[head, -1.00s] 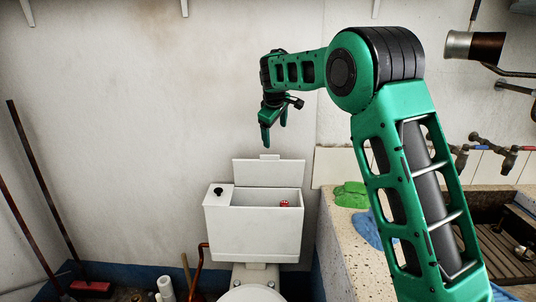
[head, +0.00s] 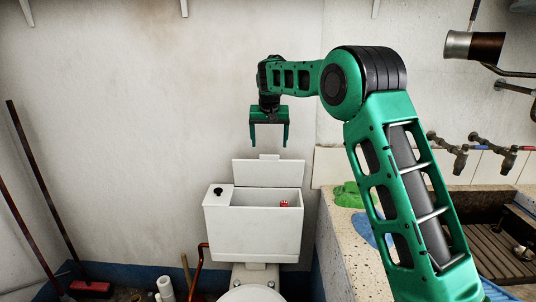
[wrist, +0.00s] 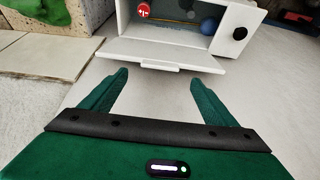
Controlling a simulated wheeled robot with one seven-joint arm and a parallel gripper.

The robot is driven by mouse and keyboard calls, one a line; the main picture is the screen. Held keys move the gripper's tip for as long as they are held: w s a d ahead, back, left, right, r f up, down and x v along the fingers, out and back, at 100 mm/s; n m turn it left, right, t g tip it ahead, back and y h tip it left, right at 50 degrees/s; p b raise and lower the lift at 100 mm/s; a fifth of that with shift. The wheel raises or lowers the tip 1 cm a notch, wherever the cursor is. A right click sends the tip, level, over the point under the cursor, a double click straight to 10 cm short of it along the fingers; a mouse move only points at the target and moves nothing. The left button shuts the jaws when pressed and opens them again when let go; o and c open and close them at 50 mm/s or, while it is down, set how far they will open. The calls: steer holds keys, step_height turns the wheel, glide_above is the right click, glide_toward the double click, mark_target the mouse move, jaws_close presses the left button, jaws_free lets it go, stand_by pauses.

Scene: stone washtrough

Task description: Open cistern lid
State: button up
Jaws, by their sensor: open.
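The white cistern (head: 252,240) stands against the wall, and its top is open. The cistern lid (head: 268,174) stands up along the back edge, with a small tab on its upper edge. In the wrist view the lid (wrist: 190,55) lies beyond my fingertips, with the cistern (wrist: 243,14) behind it. A red object (head: 284,204) shows inside; the wrist view also shows a blue ball (wrist: 208,26) there. A black knob (head: 218,192) sits on the fixed left part of the top. My gripper (head: 269,146) is open and empty, pointing down just above the lid, apart from it.
A stone trough (head: 350,235) with green cloth (head: 350,194) and blue cloth stands right of the cistern. Taps (head: 462,158) are on the wall above it. Long-handled tools lean at the left. The wall around my gripper is bare.

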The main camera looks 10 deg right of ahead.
mark_target(269, 155)
steer(key=x, duration=0.6)
steer(key=shift+w+f, duration=0.15)
steer(key=shift+f, duration=0.1)
steer(key=c, duration=1.5)
steer(key=shift+w+r, duration=0.15)
steer(key=shift+w, duration=0.05)
steer(key=shift+w+d+r, duration=0.1)
steer(key=shift+w+d, duration=0.05)
steer(key=shift+w, duration=0.4)
steer(key=shift+w+d, duration=0.15)
steer(key=shift+w, duration=0.4)
steer(key=shift+w+r, duration=0.15)
steer(key=shift+w, duration=0.15)
steer(key=o, duration=1.5)
